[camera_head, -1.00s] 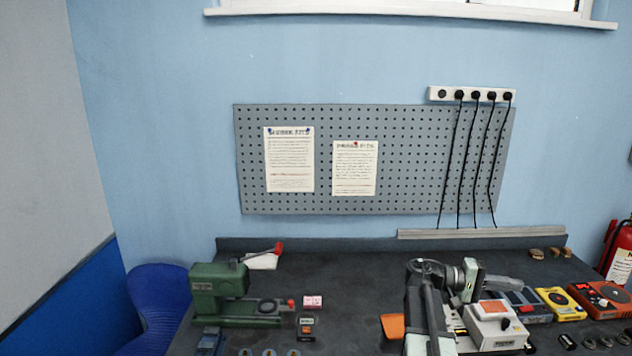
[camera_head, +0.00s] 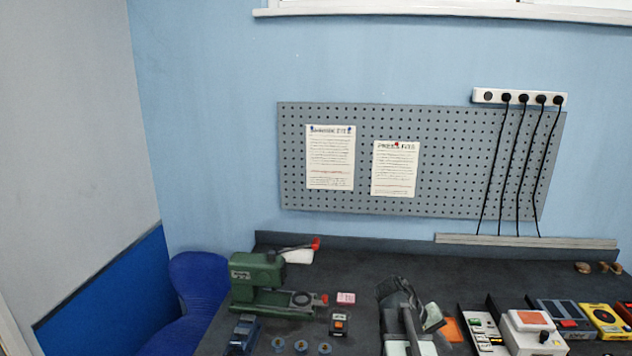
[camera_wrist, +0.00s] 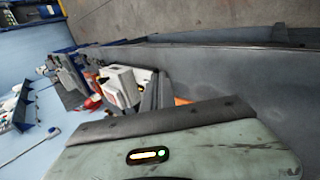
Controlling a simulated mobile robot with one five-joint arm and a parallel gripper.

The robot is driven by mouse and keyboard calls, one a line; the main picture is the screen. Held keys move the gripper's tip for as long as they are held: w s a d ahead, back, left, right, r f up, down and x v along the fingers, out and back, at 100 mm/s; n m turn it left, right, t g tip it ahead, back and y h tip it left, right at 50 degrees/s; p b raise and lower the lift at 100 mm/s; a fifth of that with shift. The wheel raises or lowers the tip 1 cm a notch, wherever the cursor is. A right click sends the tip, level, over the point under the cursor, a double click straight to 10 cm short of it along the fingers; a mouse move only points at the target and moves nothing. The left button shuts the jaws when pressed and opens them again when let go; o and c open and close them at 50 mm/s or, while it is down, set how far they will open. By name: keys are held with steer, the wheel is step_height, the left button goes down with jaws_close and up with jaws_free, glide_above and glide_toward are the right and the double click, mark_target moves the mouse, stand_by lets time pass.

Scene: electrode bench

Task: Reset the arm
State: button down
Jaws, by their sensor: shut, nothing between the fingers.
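My arm is folded up at the front of the dark bench (camera_head: 370,262) in the head view. My gripper (camera_head: 434,320) is at its upper right end, seen small and foreshortened. It is shut and holds nothing. It is over the bench, beside the orange pad (camera_head: 453,329), apart from the wall. In the wrist view a grey-green part of my own arm with a small lit indicator fills the lower half. The fingertips are hard to make out there.
A green press (camera_head: 262,284) stands at the bench's left, with a blue chair (camera_head: 195,290) beyond. A white device (camera_head: 533,331), a grey-blue unit (camera_head: 560,318) and a yellow meter (camera_head: 603,318) stand to the right. A pegboard (camera_head: 450,160) hangs behind. The bench's back middle is clear.

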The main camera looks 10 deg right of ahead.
steer(key=a+f+n+t+y, duration=0.1)
steer(key=a+f+y, duration=0.25)
steer(key=a, duration=1.15)
steer(key=a+f+n+t+y, duration=0.1)
steer(key=a+f+n+y, duration=0.3)
steer(key=a, duration=1.1)
step_height(320, 180, down, 10)
steer(key=m+b, duration=0.2)
steer(key=b, duration=0.9)
steer(key=shift+w+d+r+y, duration=0.15)
steer(key=shift+w+r+y, duration=0.1)
steer(key=shift+y, duration=0.1)
steer(key=shift+d, duration=0.1)
